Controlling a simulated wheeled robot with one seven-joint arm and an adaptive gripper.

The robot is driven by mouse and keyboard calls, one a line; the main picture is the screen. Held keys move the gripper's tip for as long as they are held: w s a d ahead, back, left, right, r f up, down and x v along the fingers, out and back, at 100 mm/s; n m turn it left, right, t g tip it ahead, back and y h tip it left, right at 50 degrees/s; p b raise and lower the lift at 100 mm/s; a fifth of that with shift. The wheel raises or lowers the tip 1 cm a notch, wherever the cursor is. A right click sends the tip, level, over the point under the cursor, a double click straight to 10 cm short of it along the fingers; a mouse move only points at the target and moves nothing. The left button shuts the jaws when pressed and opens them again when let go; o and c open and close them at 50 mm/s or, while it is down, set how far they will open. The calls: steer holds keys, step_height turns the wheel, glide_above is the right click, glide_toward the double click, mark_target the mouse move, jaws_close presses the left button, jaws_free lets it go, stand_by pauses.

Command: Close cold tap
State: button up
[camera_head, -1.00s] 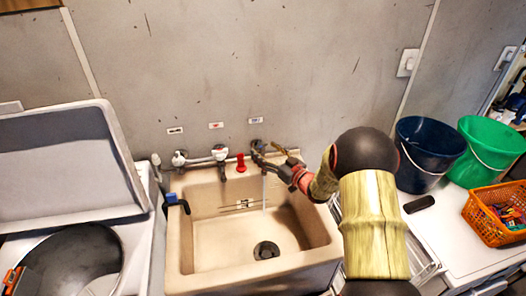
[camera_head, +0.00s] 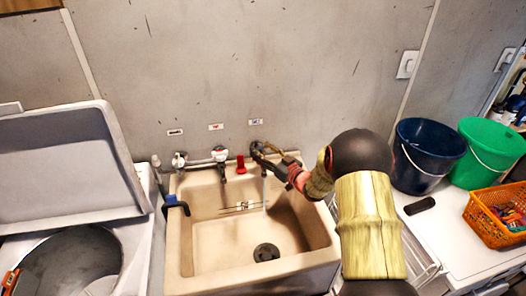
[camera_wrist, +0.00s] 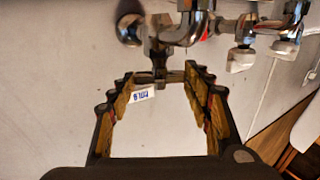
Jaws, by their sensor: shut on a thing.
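The cold tap (camera_head: 256,146) is the right one of the taps on the wall above the beige sink (camera_head: 325,250), under a label with blue print (camera_head: 256,122). My gripper (camera_head: 260,150) reaches it from the right and covers much of it. In the wrist view, my gripper (camera_wrist: 161,76) has its fingers on either side of the dark handle of the chrome cold tap (camera_wrist: 162,52), shut on it. The blue label (camera_wrist: 140,95) shows between the fingers. A thin stream of water (camera_head: 264,198) falls into the sink near the drain.
Two more taps (camera_head: 220,155) (camera_head: 180,160) are to the left, with a red object (camera_head: 240,164) beside my gripper. An open-lidded washer (camera_head: 65,165) stands left. Buckets (camera_head: 425,150) (camera_head: 490,150) and an orange basket (camera_head: 485,225) stand on the right.

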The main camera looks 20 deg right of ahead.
steer(key=c, duration=0.4)
steer(key=shift+a+m+t+h+b, duration=0.15)
steer(key=shift+m+h+b, duration=0.55)
steer(key=shift+h, duration=0.45)
steer(key=shift+a+m+t+h+b, duration=0.15)
steer(key=shift+m+h+b, duration=0.4)
steer(key=shift+m+h, duration=0.45)
steer(key=shift+r+m+h+b, duration=0.1)
steer(key=shift+m+h+b, duration=1.1)
steer(key=shift+h, duration=1.05)
steer(key=o, duration=1.2)
